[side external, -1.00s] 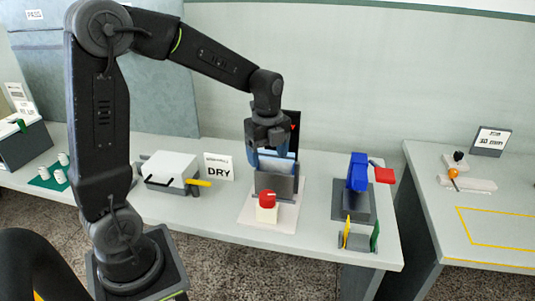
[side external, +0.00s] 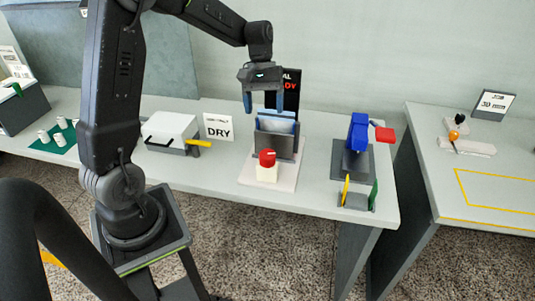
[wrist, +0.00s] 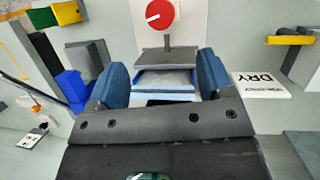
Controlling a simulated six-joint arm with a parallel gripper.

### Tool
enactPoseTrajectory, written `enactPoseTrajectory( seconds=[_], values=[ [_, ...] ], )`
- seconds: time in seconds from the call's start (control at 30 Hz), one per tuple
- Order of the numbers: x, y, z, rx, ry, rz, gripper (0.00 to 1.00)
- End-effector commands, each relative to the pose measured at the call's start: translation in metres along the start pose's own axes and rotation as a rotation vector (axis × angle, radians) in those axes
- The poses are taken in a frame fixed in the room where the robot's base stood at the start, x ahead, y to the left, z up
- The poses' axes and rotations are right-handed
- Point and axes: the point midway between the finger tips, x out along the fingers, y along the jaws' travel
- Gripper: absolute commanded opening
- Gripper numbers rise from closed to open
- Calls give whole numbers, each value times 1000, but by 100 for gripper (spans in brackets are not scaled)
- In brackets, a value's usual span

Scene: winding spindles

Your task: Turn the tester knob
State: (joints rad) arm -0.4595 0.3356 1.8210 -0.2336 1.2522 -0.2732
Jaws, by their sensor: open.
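The tester knob (side external: 267,158) is a red round knob with a white pointer line, on a cream block at the front of the tester. It also shows in the wrist view (wrist: 160,15), at the top. The tester (side external: 276,143) is a grey slotted holder on a white base plate, with a pale sheet-like piece (side external: 276,122) in its slot. My gripper (side external: 264,110) is open with blue fingers, above and behind the knob, over the holder. In the wrist view the fingers (wrist: 162,85) appear on either side of the pale piece. I cannot tell whether they touch it.
A black display (side external: 291,92) with red letters stands behind the tester. A white box (side external: 170,130) with a yellow handle and a DRY sign (side external: 218,127) are at left. A blue device with a red block (side external: 357,132) is at right.

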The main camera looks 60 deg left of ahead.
Motion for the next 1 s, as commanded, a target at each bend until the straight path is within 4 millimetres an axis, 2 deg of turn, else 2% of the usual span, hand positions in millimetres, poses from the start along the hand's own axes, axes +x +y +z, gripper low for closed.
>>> enactPoseTrajectory(
  seconds=[0.1,0.2,0.33,0.43,0.57,0.8,1.0],
  values=[
    [-1,-2,-4,-219,-31,16,74],
    [-2,-3,-6,-329,-44,22,74],
    [1,-3,-6,-383,-52,23,74],
    [11,-2,-6,-385,-56,22,74],
    [33,-2,-4,-384,-57,20,74],
    [83,0,-2,-382,-56,20,74],
    [116,1,0,-381,-54,22,74]
  ],
)
